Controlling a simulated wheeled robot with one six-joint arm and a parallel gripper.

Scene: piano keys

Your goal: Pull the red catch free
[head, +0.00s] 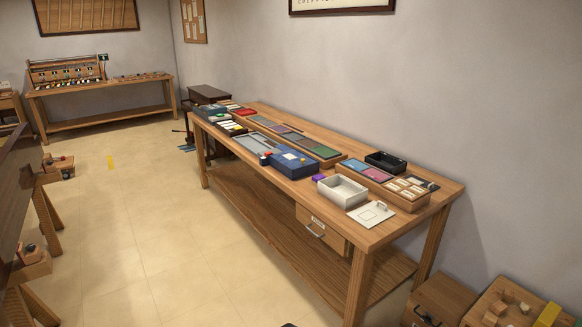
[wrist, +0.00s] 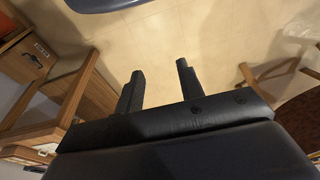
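I cannot tell for sure which thing is the red catch. A small red piece (head: 268,154) shows beside the blue case (head: 293,164) on the long workbench, too small to make out in detail. My gripper (wrist: 160,68) shows in the wrist view with its two black fingers apart and nothing between them. It is over bare floor, away from the small red piece. The head view does not clearly show my gripper.
The long workbench (head: 385,226) carries a white tray (head: 342,191), a black tray (head: 386,161) and a flat red item (head: 245,112). A drawer (head: 322,231) hangs under its top. Wooden boxes (head: 508,309) stand at lower right. The tiled floor (head: 150,235) at left is mostly clear.

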